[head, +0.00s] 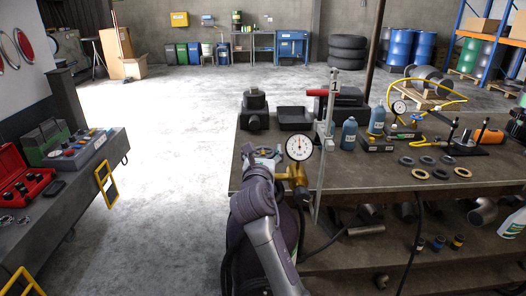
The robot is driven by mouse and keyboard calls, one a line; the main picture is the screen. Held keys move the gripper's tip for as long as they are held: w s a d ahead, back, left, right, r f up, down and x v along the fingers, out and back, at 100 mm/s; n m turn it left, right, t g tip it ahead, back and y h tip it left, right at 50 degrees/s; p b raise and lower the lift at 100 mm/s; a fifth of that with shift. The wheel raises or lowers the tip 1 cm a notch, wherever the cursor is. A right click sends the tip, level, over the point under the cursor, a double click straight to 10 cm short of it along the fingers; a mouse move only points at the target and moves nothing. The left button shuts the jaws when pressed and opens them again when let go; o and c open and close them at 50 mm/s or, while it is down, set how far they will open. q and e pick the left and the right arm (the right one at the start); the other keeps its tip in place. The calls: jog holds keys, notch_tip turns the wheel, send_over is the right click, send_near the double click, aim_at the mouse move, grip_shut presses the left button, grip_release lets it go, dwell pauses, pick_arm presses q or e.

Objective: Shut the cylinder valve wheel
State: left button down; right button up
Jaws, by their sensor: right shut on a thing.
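A dark gas cylinder (288,226) stands at the front left corner of the workbench, partly hidden behind my right arm. A brass valve body (296,175) sits on its top, with a round white dial gauge (299,147) on it. The valve wheel (266,152) shows only in part at the left of the gauge. My right gripper (259,160) is at the wheel, shut on it; its fingertips are small and mostly hidden by the hand. My left gripper is not in view.
The workbench (350,180) fills the right side, carrying blue bottles (349,133), several rings (420,173) and a black tray (295,118). A thin upright post (324,160) stands close right of the gauge. A left bench (60,195) holds a red toolbox (22,180). The floor between is clear.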

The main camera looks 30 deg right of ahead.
jog(key=shift+m+g+h, duration=0.3)
jog(key=m+g+h+p, duration=0.1)
jog(key=m+g+h, duration=0.2)
jog(key=g, duration=0.1)
jog(key=shift+m+g+h+p, duration=0.3)
jog(key=shift+h+p, duration=0.1)
jog(key=m+g+h, duration=0.1)
jog(key=g, duration=0.1)
jog(key=m+g, duration=0.2)
jog(key=g, duration=0.1)
jog(key=shift+s+m+h, duration=0.1)
jog(key=shift+m+h, duration=0.2)
jog(key=shift+h, duration=0.1)
jog(key=m+g, duration=0.2)
jog(key=g, duration=0.2)
jog(key=shift+s+d+m, duration=0.1)
jog(key=shift+m, duration=0.3)
jog(key=shift+s+f+m+g+y+b, duration=0.1)
jog(key=shift+m+g+y+b, duration=0.1)
jog(key=shift+m+g+b, duration=1.1)
jog(key=shift+s+m+g+y+b, duration=0.15)
jog(key=shift+m+g+b, duration=0.5)
jog(key=shift+g, duration=1.15)
jog(key=o, duration=0.9)
jog(key=shift+w, duration=0.1)
